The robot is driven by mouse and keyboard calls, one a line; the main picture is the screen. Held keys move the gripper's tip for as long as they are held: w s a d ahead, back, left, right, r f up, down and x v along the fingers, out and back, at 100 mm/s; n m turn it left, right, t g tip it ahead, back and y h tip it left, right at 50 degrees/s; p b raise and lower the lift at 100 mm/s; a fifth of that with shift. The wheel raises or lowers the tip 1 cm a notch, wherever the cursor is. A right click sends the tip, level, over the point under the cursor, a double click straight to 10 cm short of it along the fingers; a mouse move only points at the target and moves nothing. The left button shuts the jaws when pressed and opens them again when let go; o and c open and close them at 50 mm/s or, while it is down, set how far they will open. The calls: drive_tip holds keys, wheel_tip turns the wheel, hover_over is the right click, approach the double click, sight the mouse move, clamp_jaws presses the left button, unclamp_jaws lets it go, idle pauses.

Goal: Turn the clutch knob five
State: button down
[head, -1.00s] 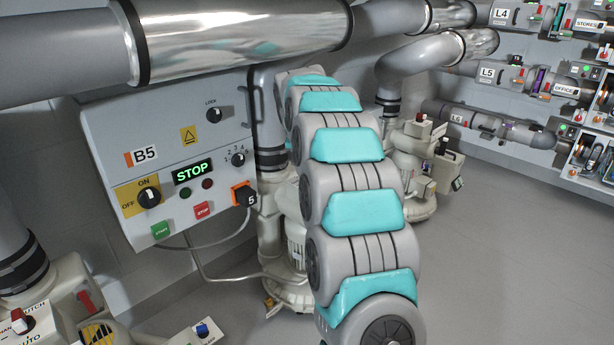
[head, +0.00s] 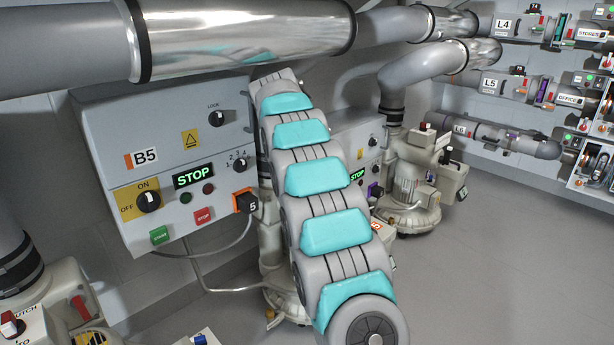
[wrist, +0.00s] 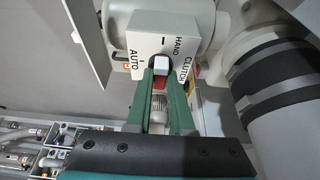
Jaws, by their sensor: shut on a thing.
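In the wrist view a white clutch box (wrist: 150,24) carries the words AUTO, HAND and CLUTCH. The fingers are shut on the knob, close to the box face. I cannot tell which mark the knob points to. No number shows on this box. In the head view my arm hides my gripper and the held knob.
The B5 panel (head: 226,123) hangs at left, with a lit STOP display (head: 194,175) and an orange-framed plug marked 5 (head: 246,201). Another clutch box (head: 22,328) is at the lower left. Pipes run overhead. A thick grey pipe (wrist: 275,85) is close right of my gripper. The right floor is clear.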

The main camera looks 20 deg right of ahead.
idle(0.3)
drive_tip(key=c, duration=0.8)
unclamp_jaws()
drive_tip(key=shift+a+r, duration=0.2)
drive_tip(key=shift+r, duration=0.35)
drive_tip(key=s+a, duration=0.4)
drive_tip(key=a, duration=0.7)
drive_tip(key=shift+s+a, duration=0.15)
